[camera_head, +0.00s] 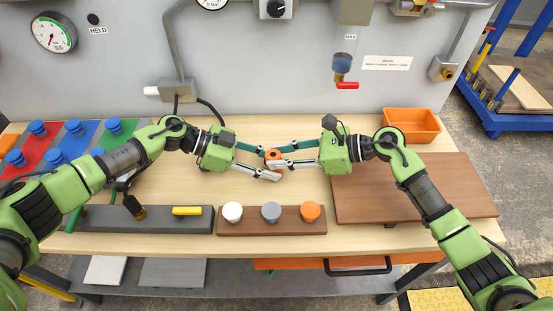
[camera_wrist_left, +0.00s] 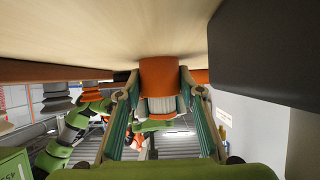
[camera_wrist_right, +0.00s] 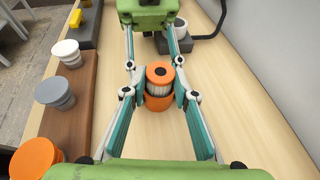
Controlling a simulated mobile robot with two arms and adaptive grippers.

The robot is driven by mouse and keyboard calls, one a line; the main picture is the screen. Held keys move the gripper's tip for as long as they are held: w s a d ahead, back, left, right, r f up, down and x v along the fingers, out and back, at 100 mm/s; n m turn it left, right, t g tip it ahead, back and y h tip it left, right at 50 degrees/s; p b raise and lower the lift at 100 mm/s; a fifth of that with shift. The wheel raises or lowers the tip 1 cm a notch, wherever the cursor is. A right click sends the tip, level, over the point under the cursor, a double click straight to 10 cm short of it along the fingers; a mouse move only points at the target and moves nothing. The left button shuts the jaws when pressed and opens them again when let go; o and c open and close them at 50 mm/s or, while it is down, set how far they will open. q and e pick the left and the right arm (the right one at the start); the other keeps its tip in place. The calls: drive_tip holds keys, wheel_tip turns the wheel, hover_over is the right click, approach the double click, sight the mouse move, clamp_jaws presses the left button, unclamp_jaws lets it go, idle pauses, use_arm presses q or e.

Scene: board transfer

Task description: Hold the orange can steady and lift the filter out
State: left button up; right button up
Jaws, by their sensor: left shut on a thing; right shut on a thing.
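The orange can (camera_head: 275,166) stands upright on the wooden table, near the middle. The filter, with white pleats and an orange cap (camera_wrist_right: 158,70), rises partly out of the can (camera_wrist_right: 158,103), and its lower part is hidden inside. In the left wrist view the can (camera_wrist_left: 159,76) appears upside down with the filter's pleats (camera_wrist_left: 160,105) showing. My left gripper (camera_head: 268,164) is shut on the can's sides, coming from the left. My right gripper (camera_head: 273,158) comes from the right, higher up, with its fingers shut on the filter.
A brown block (camera_head: 252,227) in front carries a white cup (camera_head: 232,211), a grey cup (camera_head: 271,211) and an orange cup (camera_head: 310,211). A brown board (camera_head: 430,195) and an orange bin (camera_head: 411,125) are on the right. A dark grey bar (camera_head: 110,220) lies front left. The table behind the can is clear.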

wheel_tip(320, 180, up, 10)
idle(0.4)
use_arm(q)
drive_tip(key=o, duration=0.9)
drive_tip(key=v, duration=1.2)
drive_tip(key=shift+r, duration=0.1)
use_arm(e)
drive_tip(key=shift+r, duration=0.1)
